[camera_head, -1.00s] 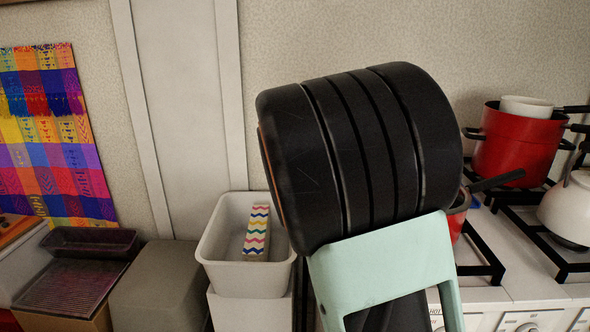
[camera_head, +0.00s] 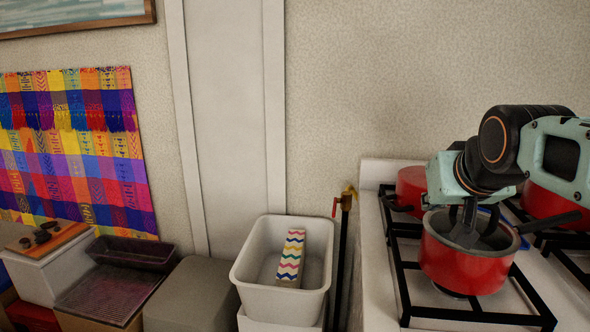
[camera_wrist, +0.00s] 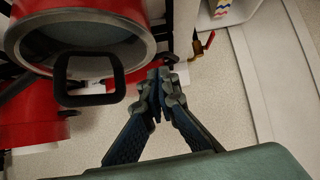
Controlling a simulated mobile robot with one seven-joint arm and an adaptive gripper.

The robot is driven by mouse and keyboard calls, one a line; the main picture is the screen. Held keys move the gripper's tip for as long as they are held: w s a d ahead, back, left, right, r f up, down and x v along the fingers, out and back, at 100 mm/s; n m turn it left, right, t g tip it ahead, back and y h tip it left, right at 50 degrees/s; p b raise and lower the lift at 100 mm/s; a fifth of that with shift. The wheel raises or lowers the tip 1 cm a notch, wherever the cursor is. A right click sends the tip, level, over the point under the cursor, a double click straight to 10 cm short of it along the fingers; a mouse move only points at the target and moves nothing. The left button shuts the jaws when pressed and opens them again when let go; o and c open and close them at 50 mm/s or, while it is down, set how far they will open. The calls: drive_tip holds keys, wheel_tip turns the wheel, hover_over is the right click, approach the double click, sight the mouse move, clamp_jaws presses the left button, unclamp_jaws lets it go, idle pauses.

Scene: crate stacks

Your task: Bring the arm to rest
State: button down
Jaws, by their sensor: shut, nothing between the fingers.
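My gripper (camera_head: 467,232) shows at the right in the head view, at the end of my mint and black arm, pointing down. From the head view it overlaps the open red saucepan (camera_head: 465,262); I cannot tell there whether it is inside or in front. In the wrist view my gripper (camera_wrist: 155,85) is shut with its fingertips together and nothing between them. There a red pot (camera_wrist: 80,35) with a grey rim and a dark looped handle lies to the left of the fingers, apart from them.
The saucepan stands on a white stove with black grates (camera_head: 470,314). Other red pots (camera_head: 411,186) stand behind it. A white bin (camera_head: 246,275) holding a zigzag-patterned box (camera_head: 290,256) is left of the stove, with a red-handled pipe valve (camera_head: 345,203) between. The wall area above is clear.

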drive_tip(key=s+a+f+n+g+y, duration=0.1)
drive_tip(key=s+a+f+g, duration=0.1)
drive_tip(key=s+a+f, duration=0.6)
drive_tip(key=s+a+f+g, duration=0.3)
drive_tip(key=s+a+f, duration=0.25)
drive_tip(key=s, duration=0.55)
wheel_tip(320, 180, up, 24)
drive_tip(key=w+d+p, duration=0.1)
drive_tip(key=p, duration=2.4)
